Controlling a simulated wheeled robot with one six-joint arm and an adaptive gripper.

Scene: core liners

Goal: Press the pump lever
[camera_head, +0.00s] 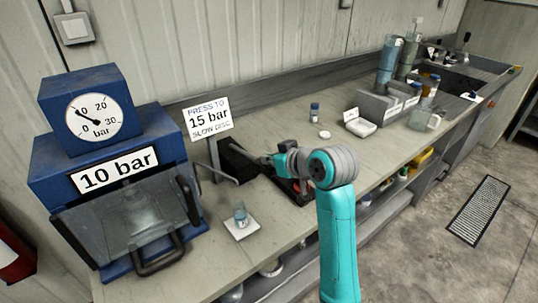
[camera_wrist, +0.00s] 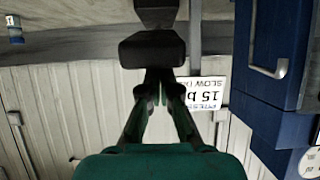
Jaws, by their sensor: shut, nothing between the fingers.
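The blue press (camera_head: 120,150) stands at the left of the bench; its label reads 10 bar and it has a round gauge (camera_head: 95,117) above. Beside it is a black pump part (camera_head: 237,160) that appears to be the lever, with a dark, red-edged base (camera_head: 292,192) to its right. My gripper (camera_head: 266,160) is at this part's right side. In the wrist view, my gripper (camera_wrist: 158,76) is shut and empty, with its fingertips at or just short of a dark block (camera_wrist: 152,50), likely the lever's end. I cannot tell whether they touch.
A sign reading "PRESS TO 15 bar" (camera_head: 208,117) stands behind the pump. A small vial on a white plate (camera_head: 241,222) is in front. A blue-labelled bottle (camera_head: 314,112) and a grey rack (camera_head: 383,105) are farther right.

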